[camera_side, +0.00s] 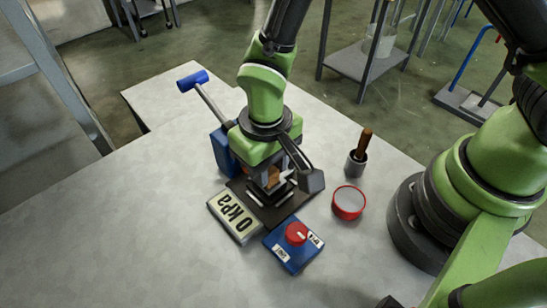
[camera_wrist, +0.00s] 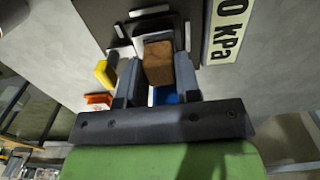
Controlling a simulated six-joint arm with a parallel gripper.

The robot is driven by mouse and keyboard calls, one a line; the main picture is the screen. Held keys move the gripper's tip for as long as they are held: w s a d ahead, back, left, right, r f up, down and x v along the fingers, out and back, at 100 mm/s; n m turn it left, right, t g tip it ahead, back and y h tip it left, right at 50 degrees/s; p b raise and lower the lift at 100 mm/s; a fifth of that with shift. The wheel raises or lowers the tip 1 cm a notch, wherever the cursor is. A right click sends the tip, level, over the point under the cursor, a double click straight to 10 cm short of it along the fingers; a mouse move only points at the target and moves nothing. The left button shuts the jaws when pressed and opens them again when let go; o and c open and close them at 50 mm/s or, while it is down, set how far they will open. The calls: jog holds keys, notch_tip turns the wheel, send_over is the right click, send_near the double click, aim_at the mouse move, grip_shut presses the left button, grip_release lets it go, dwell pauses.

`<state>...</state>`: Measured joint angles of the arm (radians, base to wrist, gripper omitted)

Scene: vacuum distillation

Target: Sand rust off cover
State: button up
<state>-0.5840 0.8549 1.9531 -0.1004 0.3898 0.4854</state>
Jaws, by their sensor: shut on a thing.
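My gripper (camera_side: 271,182) points down over a dark base plate (camera_side: 272,213) in the side view. In the wrist view my gripper (camera_wrist: 158,65) is shut on a brown block (camera_wrist: 158,60), which sits between its two grey fingers. A little of the brown block (camera_side: 273,176) also shows between the fingers in the side view. Light metal pieces lie on the plate just below and beside the fingers. I cannot make out which surface is the cover, nor any rust; the gripper hides much of it. Whether the block touches anything is unclear.
A "0 kPa" display (camera_side: 234,217) and a blue box with a red knob (camera_side: 295,234) border the plate. A blue-ended lever (camera_side: 194,81) rises behind. The left table is clear.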

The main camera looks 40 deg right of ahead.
jog(key=shift+a+r, duration=0.15)
jog(key=shift+a, duration=1.05)
jog(key=shift+r, duration=3)
jog(key=shift+r, duration=0.1)
jog(key=shift+r, duration=1.4)
jog(key=shift+f, duration=0.15)
jog(key=shift+f, duration=3.45)
jog(key=shift+f, duration=1.05)
